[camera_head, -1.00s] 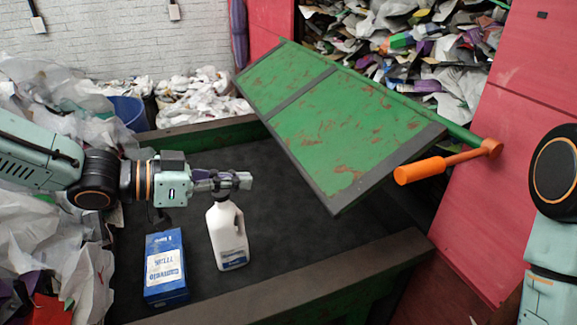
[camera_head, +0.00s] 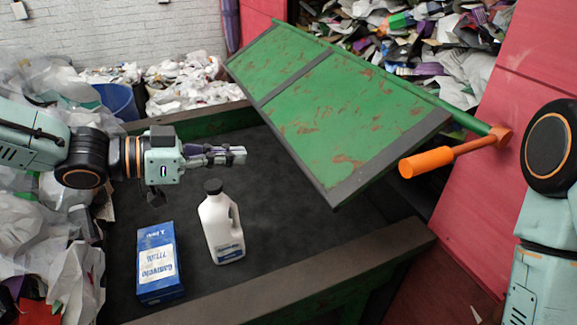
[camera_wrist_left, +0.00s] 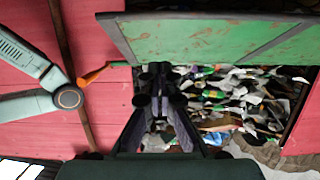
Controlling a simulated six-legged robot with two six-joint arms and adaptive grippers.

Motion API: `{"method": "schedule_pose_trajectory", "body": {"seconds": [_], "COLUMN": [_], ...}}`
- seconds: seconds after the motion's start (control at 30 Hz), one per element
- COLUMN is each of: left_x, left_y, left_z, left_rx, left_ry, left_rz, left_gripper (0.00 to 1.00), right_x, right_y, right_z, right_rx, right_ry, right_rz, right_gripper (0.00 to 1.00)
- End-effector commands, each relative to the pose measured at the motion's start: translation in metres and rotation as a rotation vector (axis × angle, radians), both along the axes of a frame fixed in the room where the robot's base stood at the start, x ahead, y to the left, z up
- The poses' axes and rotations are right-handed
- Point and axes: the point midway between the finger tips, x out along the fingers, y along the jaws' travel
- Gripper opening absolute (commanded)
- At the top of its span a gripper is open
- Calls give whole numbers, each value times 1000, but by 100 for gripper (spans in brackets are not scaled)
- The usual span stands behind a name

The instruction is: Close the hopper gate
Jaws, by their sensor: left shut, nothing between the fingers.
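The hopper gate (camera_head: 335,112) is a green, rust-marked panel with dark edges, tilted out over the belt from a green bar at its top. Its orange handle (camera_head: 428,162) sticks out at the right end of the bar. The gate (camera_wrist_left: 215,38) and handle (camera_wrist_left: 93,75) also show in the left wrist view. My left gripper (camera_head: 240,155) is shut and empty, above the belt, left of the gate and apart from it. It also shows in the left wrist view (camera_wrist_left: 160,72). My right arm shows at the right edge; its gripper is out of view.
A white bottle (camera_head: 221,228) with a black cap and a blue box (camera_head: 160,264) stand on the dark belt (camera_head: 290,235) below my left gripper. Mixed waste (camera_head: 420,45) fills the hopper behind the gate. A red wall (camera_head: 480,200) stands right of the handle.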

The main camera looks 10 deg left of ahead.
Motion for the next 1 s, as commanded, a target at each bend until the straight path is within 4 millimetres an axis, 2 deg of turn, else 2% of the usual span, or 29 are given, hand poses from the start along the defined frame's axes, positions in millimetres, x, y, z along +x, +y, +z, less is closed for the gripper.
{"method": "schedule_pose_trajectory", "body": {"seconds": [0.23, 1.0], "left_x": [12, 52], "left_y": [-15, -72], "left_z": [-9, -26], "left_rx": [8, 6], "left_ry": [-1, 0], "left_rz": [-1, -2], "left_gripper": [0, 0], "right_x": [0, 0], "right_y": [0, 0], "right_z": [-16, -30], "right_rx": [0, 0], "right_ry": [0, 0], "right_rz": [0, 0], "right_gripper": [40, 40]}}
